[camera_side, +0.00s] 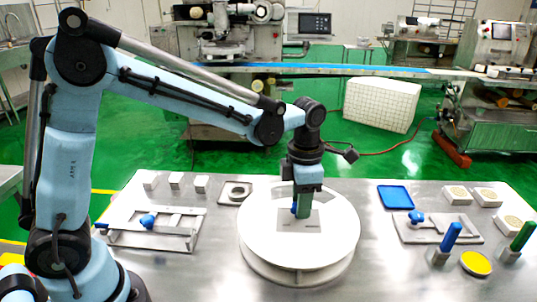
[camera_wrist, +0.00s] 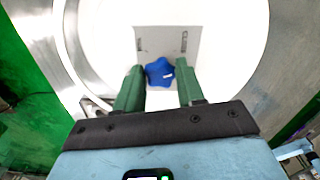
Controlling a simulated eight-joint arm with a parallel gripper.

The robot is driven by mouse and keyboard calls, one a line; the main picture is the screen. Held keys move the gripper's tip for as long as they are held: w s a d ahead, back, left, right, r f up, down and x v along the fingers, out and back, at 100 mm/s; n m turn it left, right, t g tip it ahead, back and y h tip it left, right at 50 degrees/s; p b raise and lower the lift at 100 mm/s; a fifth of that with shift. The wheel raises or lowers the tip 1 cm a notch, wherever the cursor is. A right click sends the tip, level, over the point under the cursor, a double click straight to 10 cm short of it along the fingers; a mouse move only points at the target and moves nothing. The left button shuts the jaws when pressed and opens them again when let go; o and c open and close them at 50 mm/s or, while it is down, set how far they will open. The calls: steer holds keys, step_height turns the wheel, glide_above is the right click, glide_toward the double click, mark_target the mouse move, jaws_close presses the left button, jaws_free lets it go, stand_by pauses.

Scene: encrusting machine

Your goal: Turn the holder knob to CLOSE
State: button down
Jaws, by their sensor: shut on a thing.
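A white mark on the knob points toward the right. The plate lies in the middle of a round white turntable (camera_side: 262,235). My gripper (camera_side: 302,213) points straight down over the plate, its green fingers shut on the knob. In the side view the knob (camera_side: 294,209) shows only as a bit of blue at the fingers' left; the rest is hidden.
A left fixture (camera_side: 185,240) and a right fixture (camera_side: 470,232) each carry a blue knob. White cubes (camera_side: 175,180), a blue tray (camera_side: 395,197), a yellow dish (camera_side: 476,263) and blue and green upright handles stand around the turntable. Bare steel table lies in front.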

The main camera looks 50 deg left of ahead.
steer(key=shift+n, duration=1.1)
steer(key=c, duration=0.7)
jaws_free()
step_height(320, 180, up, 12)
steer(key=shift+r, duration=0.1)
